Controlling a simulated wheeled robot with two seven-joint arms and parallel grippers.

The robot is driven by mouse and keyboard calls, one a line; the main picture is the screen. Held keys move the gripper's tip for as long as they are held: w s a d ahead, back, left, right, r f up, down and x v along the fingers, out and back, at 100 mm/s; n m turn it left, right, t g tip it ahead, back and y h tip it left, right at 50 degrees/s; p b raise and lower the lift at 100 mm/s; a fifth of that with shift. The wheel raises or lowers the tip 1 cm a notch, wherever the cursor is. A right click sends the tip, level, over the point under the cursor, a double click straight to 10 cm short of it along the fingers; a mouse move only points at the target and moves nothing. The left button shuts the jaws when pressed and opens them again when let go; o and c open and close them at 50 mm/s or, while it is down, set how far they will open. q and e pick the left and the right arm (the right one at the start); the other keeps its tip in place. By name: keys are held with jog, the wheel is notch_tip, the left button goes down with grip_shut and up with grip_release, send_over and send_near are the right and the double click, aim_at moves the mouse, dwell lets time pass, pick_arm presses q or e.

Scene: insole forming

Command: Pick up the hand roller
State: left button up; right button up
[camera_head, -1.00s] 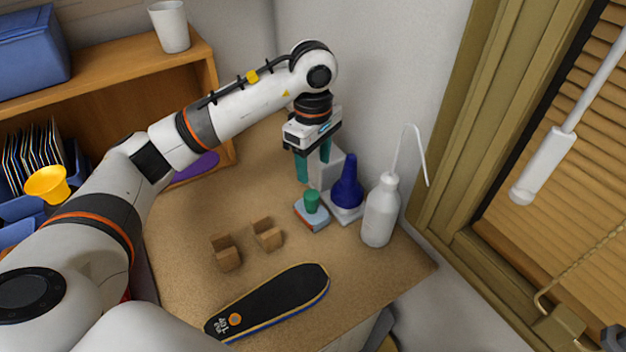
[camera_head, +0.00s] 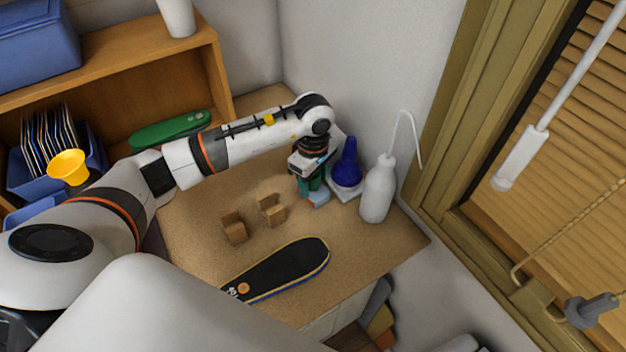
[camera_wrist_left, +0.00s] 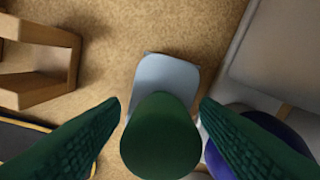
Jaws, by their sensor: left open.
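The hand roller appears to be the piece with a green round handle and a pale blue-grey block (camera_head: 319,199), on the desk in front of the blue cone. In the left wrist view its green handle (camera_wrist_left: 160,138) is seen from above, over the pale block (camera_wrist_left: 166,74). My left gripper (camera_head: 310,188) is low over it, pointing down. Its green fingers are open, one on either side of the handle, with gaps visible in the wrist view. In the head view the fingers and wrist hide the handle. My right gripper is not in view.
A blue cone on a white base (camera_head: 349,164) stands close behind the roller, with a white wash bottle (camera_head: 377,196) to its right. Two small wooden stands (camera_head: 233,228) (camera_head: 271,210) and a black insole (camera_head: 287,268) are nearer. Bare desk lies around the stands.

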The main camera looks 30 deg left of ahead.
pick_arm(q)
jog(key=shift+f, duration=0.1)
jog(key=c, duration=1.1)
jog(key=shift+w, duration=0.1)
grip_shut()
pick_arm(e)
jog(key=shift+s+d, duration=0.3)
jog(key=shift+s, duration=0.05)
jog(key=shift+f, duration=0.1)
pick_arm(q)
jog(key=shift+r, duration=0.45)
notch_tip(320, 180, up, 8)
jog(key=b, duration=0.3)
jog(key=shift+r, duration=0.65)
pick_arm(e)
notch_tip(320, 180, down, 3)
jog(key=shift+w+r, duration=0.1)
